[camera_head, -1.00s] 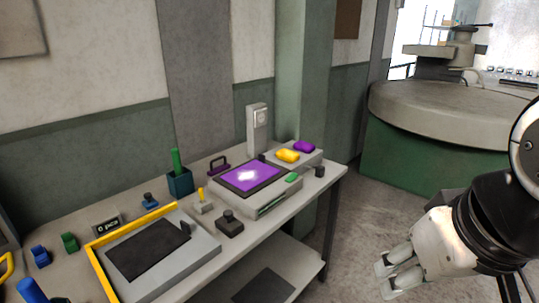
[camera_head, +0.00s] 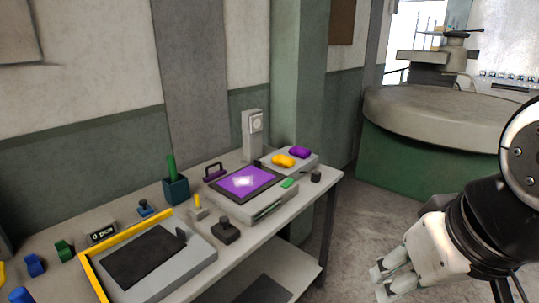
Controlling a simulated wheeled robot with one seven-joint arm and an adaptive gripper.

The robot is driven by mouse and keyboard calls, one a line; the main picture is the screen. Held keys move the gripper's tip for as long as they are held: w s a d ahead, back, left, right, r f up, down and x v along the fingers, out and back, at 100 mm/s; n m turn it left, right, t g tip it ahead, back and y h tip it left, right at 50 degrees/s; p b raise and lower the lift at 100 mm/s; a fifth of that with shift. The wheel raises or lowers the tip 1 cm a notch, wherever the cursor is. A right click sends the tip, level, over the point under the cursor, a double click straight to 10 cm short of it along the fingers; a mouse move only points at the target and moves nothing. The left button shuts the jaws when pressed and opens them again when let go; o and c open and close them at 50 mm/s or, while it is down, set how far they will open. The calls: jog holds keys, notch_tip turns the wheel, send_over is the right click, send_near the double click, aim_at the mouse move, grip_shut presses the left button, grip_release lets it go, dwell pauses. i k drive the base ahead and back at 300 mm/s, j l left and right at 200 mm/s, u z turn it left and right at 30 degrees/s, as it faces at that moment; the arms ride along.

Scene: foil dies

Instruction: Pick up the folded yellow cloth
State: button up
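The folded yellow cloth (camera_head: 283,161) lies on a low grey block (camera_head: 308,166) near the right end of the workbench, beside a purple folded cloth (camera_head: 300,152). My gripper (camera_head: 380,285) is at the lower right, in front of the bench and well away from the cloth. Its pale fingers point left. A gap seems to show between them, and nothing is seen held.
A grey device with a purple screen (camera_head: 243,181) sits left of the cloth. A grey upright unit (camera_head: 252,136) stands behind. A yellow-edged tray (camera_head: 186,266) and small blocks fill the bench's left. Clear floor (camera_head: 350,225) lies between bench and arm.

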aim_at(285, 162)
jog(key=i+l+u, duration=0.3)
jog(key=i+l, duration=0.3)
jog(key=i+l+u, duration=0.35)
jog(key=i+l, duration=0.3)
jog(key=i+l+u, duration=0.15)
jog(key=l, duration=0.35)
jog(key=i+l+u, duration=0.15)
jog(key=i+l, duration=0.2)
jog(key=i+l+u, duration=0.15)
jog(key=l, duration=0.4)
